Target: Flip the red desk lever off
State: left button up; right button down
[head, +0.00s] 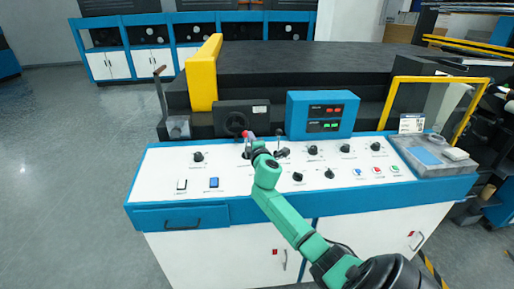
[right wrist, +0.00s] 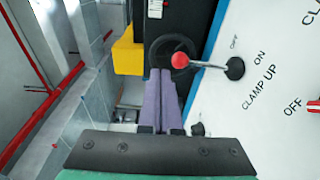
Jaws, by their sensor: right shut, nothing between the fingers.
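The red-knobbed lever (head: 245,134) stands on the white top of the blue-edged control desk (head: 160,165), just beyond the end of my right arm. In the right wrist view its red ball knob (right wrist: 180,61) sits on a metal shaft that leans left from a black round base (right wrist: 234,68). Labels OFF, ON and CLAMP UP are printed around the base. My right gripper (right wrist: 160,73) is shut and empty, its purple fingers together. The fingertips appear just left of and below the knob; contact cannot be told. My left gripper is not in view.
A black-handled lever (head: 282,152) and several black knobs (head: 313,150) stand close to the right. A blue display box (head: 322,114) and a black box with a handwheel (head: 238,118) stand behind. A clear tray (head: 440,165) sits at the desk's right end.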

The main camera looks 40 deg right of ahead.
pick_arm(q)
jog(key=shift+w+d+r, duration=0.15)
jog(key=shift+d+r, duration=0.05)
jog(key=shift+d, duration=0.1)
pick_arm(e)
jog(key=s+a+r, duration=0.2)
jog(key=s+a, duration=0.1)
jog(key=s, duration=0.4)
jog(key=shift+a+r, duration=0.35)
jog(key=shift+s, duration=0.15)
